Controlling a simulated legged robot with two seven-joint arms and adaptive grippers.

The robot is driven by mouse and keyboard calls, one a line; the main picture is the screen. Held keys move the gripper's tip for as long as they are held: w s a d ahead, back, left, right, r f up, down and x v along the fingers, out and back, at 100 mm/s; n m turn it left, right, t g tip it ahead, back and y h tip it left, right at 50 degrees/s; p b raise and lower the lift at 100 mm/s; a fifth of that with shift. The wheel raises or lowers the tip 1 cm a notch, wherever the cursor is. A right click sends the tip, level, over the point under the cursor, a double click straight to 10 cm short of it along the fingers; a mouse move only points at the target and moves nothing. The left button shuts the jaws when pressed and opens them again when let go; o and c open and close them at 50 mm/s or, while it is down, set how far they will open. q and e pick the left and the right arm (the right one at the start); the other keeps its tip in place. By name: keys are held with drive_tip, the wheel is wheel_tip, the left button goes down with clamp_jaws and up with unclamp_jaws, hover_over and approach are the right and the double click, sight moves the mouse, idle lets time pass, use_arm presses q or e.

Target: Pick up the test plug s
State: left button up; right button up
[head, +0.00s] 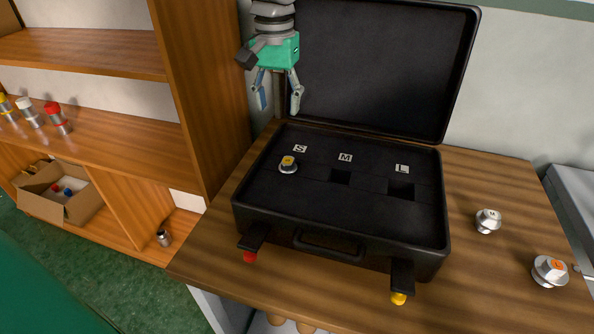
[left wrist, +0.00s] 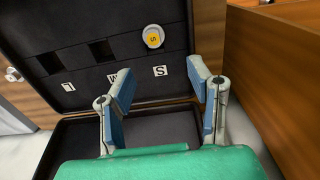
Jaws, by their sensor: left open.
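The test plug s (head: 288,164), a silver plug with a yellow top, sits in the open black case (head: 330,222) just below the S label. It also shows in the left wrist view (left wrist: 153,36), marked S on yellow. My left gripper (head: 278,100) is open and empty, with its fingers pointing down in front of the raised lid. It is above and behind the plug, apart from it. In the left wrist view the fingers (left wrist: 166,82) are spread, with the plug beyond them. My right gripper is not in view.
The M slot (head: 341,177) and L slot (head: 401,190) are empty. Two other plugs, one white-topped (head: 488,221) and one orange-topped (head: 550,270), stand on the wooden table (head: 490,180) right of the case. The raised lid (head: 380,70) stands behind, and a wooden shelf (head: 205,90) rises at left.

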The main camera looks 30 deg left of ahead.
use_arm(q)
drive_tip(key=w+f, duration=0.1)
drive_tip(key=b, duration=0.1)
hover_over(287, 160)
drive_tip(key=f, duration=0.5)
drive_tip(key=a+f, duration=0.1)
drive_tip(key=f, duration=0.2)
drive_tip(key=shift+w+f, duration=0.1)
drive_tip(key=shift+f, duration=0.25)
drive_tip(key=f, duration=0.2)
drive_tip(key=d+f, duration=0.1)
drive_tip(key=f, duration=0.2)
drive_tip(key=shift+d, duration=0.2)
drive_tip(key=shift+r, duration=0.1)
drive_tip(key=shift+a, duration=0.1)
clamp_jaws()
